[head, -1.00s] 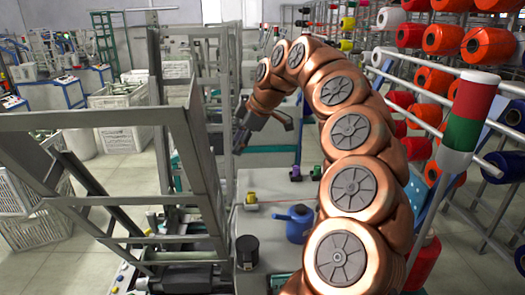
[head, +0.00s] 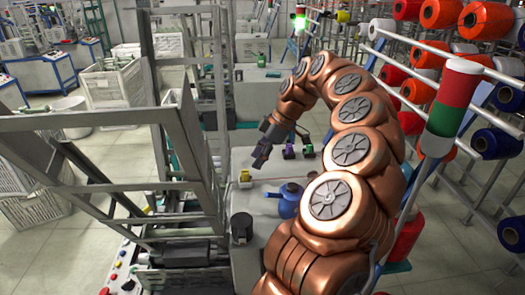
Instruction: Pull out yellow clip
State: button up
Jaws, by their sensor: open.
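The small yellow clip (head: 245,175) sits upright on the left part of the grey machine top (head: 262,181). A thin red line runs from beside it to the right across the top. My gripper (head: 260,162) is open and points down, just above and to the right of the yellow clip. It looks empty and apart from the clip, though the height between them is hard to judge. A purple clip (head: 289,152) and a green clip (head: 308,151) stand to the right of my gripper.
A blue can with a spout (head: 286,201) and a black cylinder (head: 241,227) stand nearer on the machine top. A grey metal frame (head: 185,150) rises close on the left. A rack of red and blue spools (head: 408,91) stands on the right, behind a red, white and green pole (head: 451,105).

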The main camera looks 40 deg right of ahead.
jog(key=b+x, duration=0.2)
jog(key=x, duration=0.2)
jog(key=shift+f, duration=0.1)
jog(key=shift+b+x, duration=0.6)
jog(key=shift+x, duration=0.15)
grip_shut()
jog(key=shift+r+p, duration=0.4)
jog(key=shift+r, duration=1.9)
